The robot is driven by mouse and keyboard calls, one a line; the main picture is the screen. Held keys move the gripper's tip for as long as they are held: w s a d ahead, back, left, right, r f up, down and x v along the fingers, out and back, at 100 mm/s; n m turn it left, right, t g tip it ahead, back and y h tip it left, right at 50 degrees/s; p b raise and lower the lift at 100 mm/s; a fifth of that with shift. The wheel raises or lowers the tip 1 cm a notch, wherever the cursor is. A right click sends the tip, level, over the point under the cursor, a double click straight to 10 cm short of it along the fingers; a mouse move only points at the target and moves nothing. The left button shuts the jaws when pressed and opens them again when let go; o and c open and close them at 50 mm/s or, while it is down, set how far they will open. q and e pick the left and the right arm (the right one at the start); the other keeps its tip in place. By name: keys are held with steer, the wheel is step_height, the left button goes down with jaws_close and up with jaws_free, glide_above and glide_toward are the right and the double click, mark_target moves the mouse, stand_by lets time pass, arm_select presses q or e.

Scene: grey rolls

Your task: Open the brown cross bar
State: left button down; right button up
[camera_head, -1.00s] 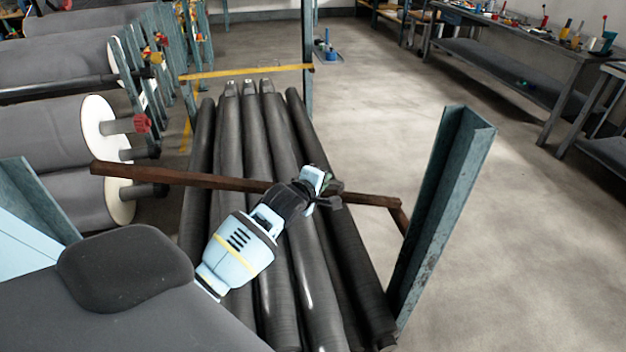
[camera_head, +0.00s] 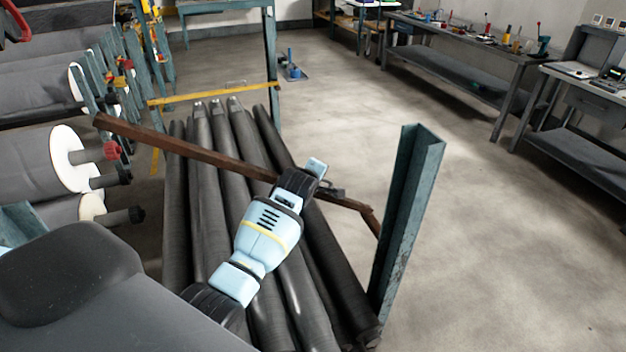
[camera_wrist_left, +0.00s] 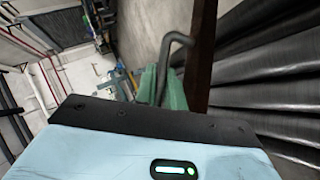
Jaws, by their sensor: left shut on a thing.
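The brown cross bar (camera_head: 200,153) runs slantwise above the dark rolls (camera_head: 205,200). Its left end is higher in the picture; its right end bends down by a blue-green upright post (camera_head: 405,220). In the left wrist view the bar (camera_wrist_left: 200,50) stands nearly upright beside a bent grey rod (camera_wrist_left: 168,60). My right gripper is in neither view.
A yellow cross bar (camera_head: 210,94) spans the far end of the rolls. Workbenches with tools (camera_head: 470,60) line the right. The floor between the post and benches is clear.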

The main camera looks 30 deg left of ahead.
arm_select(q)
steer(key=shift+w+r, duration=0.1)
steer(key=shift+r, duration=0.25)
steer(key=c, duration=1.8)
jaws_free()
steer(key=shift+o, duration=0.2)
steer(key=shift+f, duration=0.1)
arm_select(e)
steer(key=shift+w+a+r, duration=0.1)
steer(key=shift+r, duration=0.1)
arm_select(q)
steer(key=shift+s+d+r, duration=0.1)
steer(key=shift+s+r, duration=0.1)
steer(key=shift+s, duration=0.15)
steer(key=p+v, duration=0.1)
steer(key=v, duration=0.6)
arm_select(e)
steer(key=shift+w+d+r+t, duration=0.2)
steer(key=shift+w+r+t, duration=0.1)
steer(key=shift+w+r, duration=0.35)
arm_select(q)
steer(key=shift+s+f, duration=0.1)
